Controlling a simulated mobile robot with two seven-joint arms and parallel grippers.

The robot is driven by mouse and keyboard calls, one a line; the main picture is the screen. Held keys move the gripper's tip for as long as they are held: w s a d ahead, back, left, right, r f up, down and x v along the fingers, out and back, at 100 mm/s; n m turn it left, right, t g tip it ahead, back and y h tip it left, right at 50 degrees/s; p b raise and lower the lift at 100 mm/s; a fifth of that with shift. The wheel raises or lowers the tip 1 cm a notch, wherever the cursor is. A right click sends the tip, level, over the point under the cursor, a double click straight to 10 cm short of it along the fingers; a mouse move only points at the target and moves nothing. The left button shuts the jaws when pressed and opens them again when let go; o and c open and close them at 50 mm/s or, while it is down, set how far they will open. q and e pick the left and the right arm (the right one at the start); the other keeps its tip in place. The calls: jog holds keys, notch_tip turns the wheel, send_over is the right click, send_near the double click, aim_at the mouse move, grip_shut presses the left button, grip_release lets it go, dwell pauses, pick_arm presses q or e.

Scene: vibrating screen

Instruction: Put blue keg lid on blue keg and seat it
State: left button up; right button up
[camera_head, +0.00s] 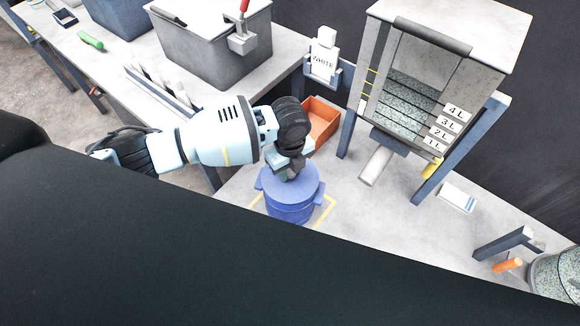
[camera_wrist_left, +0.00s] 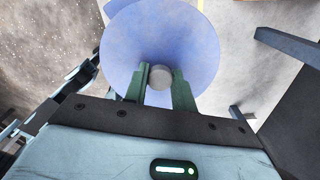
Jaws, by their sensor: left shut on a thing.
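My left gripper (camera_head: 287,172) is above the lid, pointing down. In the left wrist view the lid (camera_wrist_left: 160,50) fills the upper middle, and my left gripper (camera_wrist_left: 158,85) is shut on its round grey knob (camera_wrist_left: 160,77). A bit of blue shows past the lid's upper edge. My right gripper is not seen.
An orange bin (camera_head: 322,121) lies behind the keg. A hopper stand with volume labels (camera_head: 420,105) rises at the right. A bench (camera_head: 120,62) with a grey crate (camera_head: 215,50) is at the left.

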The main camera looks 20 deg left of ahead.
pick_arm(q)
jog(key=shift+f, duration=0.6)
jog(key=o, duration=1.1)
jog(key=shift+r, duration=0.1)
notch_tip(320, 180, up, 8)
jog(key=shift+f, duration=0.15)
jog(key=shift+f, duration=0.1)
